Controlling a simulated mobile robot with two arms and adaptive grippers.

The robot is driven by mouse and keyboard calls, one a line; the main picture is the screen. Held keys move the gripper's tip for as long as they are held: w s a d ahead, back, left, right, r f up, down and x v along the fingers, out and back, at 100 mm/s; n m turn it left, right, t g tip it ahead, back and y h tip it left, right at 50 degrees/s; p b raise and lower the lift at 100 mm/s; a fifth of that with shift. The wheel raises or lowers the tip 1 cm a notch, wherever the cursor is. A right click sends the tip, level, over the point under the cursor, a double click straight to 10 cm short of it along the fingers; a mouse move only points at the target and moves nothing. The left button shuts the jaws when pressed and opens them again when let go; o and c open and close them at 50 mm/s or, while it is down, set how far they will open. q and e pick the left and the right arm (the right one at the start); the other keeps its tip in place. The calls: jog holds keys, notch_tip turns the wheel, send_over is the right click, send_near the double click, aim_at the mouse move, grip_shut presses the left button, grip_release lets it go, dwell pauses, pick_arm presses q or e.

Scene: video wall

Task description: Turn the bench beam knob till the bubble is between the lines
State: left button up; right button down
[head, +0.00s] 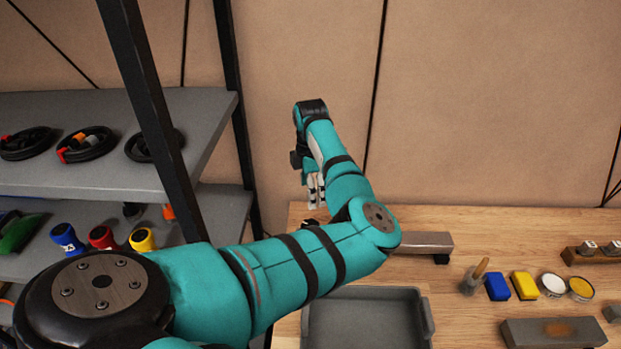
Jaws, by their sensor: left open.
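My left arm reaches in from the left and bends over the wooden bench. My left gripper (315,195) points down near the bench's back left corner and is open, with nothing visible in it. A grey metal beam (425,242) lies on the bench, its right end showing beside my forearm, with a dark foot under it. The rest of the beam is mostly hidden behind my arm. Small dark parts show just below the gripper, but I cannot tell if they are the knob. No bubble or lines can be made out. My right gripper is not in view.
A grey tray (427,312) stands on the bench (460,323) in front of the beam. To the right are a brush (472,280), blue (497,287) and yellow (524,285) blocks, round tins and a grey slab (520,332). Shelving (100,183) with black posts stands left.

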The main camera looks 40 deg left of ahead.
aim_at(310, 221)
pick_arm(q)
jog(key=f+p, duration=0.1)
jog(key=f, duration=0.3)
jog(key=f+p, duration=0.1)
jog(key=f, duration=0.3)
jog(key=f+p, duration=0.1)
jog(key=f, duration=0.4)
jog(key=shift+w+a, duration=0.15)
jog(key=shift+a, duration=0.1)
jog(key=shift+w+f, duration=0.15)
jog(key=shift+f, duration=0.4)
jog(key=shift+c, duration=0.3)
jog(key=shift+r, duration=0.1)
jog(key=shift+c, duration=1.1)
jog(key=c, duration=0.9)
